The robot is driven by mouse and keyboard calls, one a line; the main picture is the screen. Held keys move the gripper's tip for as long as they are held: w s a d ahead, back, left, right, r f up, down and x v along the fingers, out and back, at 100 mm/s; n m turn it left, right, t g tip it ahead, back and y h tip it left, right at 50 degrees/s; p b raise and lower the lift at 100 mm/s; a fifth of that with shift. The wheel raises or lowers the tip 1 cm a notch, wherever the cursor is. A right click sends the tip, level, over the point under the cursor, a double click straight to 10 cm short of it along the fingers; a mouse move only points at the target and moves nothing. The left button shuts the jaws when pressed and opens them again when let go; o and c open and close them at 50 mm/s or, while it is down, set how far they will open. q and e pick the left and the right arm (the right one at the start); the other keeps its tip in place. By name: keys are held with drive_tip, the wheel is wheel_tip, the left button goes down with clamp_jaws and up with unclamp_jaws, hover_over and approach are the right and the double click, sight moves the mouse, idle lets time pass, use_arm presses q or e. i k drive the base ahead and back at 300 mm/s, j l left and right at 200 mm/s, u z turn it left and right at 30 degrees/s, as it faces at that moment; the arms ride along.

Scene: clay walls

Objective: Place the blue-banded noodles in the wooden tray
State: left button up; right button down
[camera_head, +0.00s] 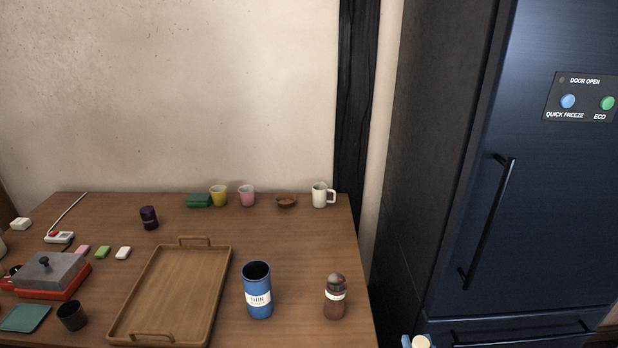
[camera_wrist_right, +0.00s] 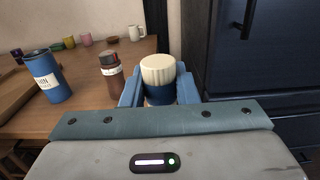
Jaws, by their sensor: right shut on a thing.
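The blue-banded noodles (camera_wrist_right: 158,68) are a cream bundle with a dark blue band. My right gripper (camera_wrist_right: 160,86) is shut on them, one blue finger on each side, and holds them upright beyond the table's right edge. In the head view only the top of the noodles (camera_head: 421,341) shows at the bottom edge, in front of the fridge. The wooden tray (camera_head: 222,262) lies empty on the table, well to the left of the noodles, with a handle at its near and far ends. My left gripper is not in view.
A tall blue canister (camera_head: 258,292) and a brown jar (camera_head: 335,297) stand between the tray and my right gripper. Cups, a bowl and a white mug (camera_head: 320,195) line the table's back edge. A grey-and-red press-like thing (camera_head: 48,274) and a dark cup (camera_head: 72,316) are left of the tray.

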sight(175, 299)
drive_tip(key=j+u, duration=0.1)
drive_tip(key=u, duration=0.3)
drive_tip(key=j+u, duration=0.1)
drive_tip(key=u, duration=0.25)
drive_tip(key=k+j, duration=0.05)
